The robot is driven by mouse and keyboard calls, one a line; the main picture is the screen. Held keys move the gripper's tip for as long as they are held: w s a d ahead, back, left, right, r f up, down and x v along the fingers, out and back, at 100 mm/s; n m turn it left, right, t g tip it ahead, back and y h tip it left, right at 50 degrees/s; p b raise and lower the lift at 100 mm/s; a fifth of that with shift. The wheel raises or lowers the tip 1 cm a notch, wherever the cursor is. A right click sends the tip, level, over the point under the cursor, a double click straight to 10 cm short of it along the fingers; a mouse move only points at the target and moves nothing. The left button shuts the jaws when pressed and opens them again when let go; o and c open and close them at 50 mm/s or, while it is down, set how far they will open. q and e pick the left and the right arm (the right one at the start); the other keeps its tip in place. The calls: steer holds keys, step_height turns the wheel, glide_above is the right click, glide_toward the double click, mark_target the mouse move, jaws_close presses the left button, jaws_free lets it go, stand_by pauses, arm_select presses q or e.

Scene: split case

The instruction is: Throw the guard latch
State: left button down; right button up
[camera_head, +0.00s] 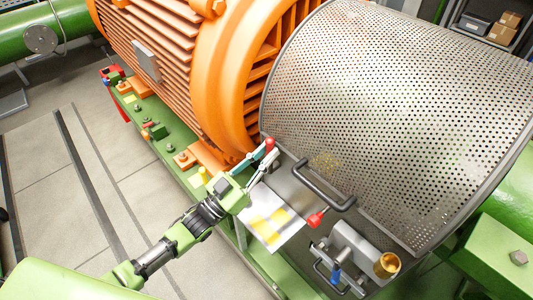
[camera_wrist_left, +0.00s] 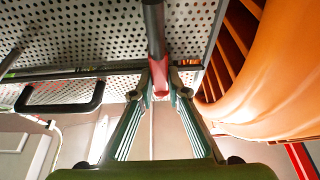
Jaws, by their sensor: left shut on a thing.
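The guard is a perforated grey metal cover (camera_head: 400,110) curving over the machine beside the orange motor housing. A latch lever with a red grip (camera_head: 270,145) is at the guard's lower left edge. My left gripper (camera_head: 264,158) reaches it from below left, its fingers shut on the lever. In the left wrist view, the lever's dark rod (camera_wrist_left: 155,35) comes down from the top and its red part sits between the fingertips of my left gripper (camera_wrist_left: 160,85), which partly hide it. A second red knob (camera_head: 315,219) is farther right along the guard's lower edge. My right gripper is not in view.
A dark bar handle (camera_head: 325,192) sticks out from the guard, right of my left gripper. A plate with yellow marks (camera_head: 268,228) is below it. A grey bracket with a brass knob (camera_head: 387,265) is at lower right. The orange motor housing (camera_head: 225,70) is close by.

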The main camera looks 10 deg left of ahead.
arm_select(q)
steer(key=c, duration=2)
jaws_free()
steer(key=shift+a, duration=0.1)
steer(key=shift+o, duration=0.2)
steer(key=v, duration=1.2)
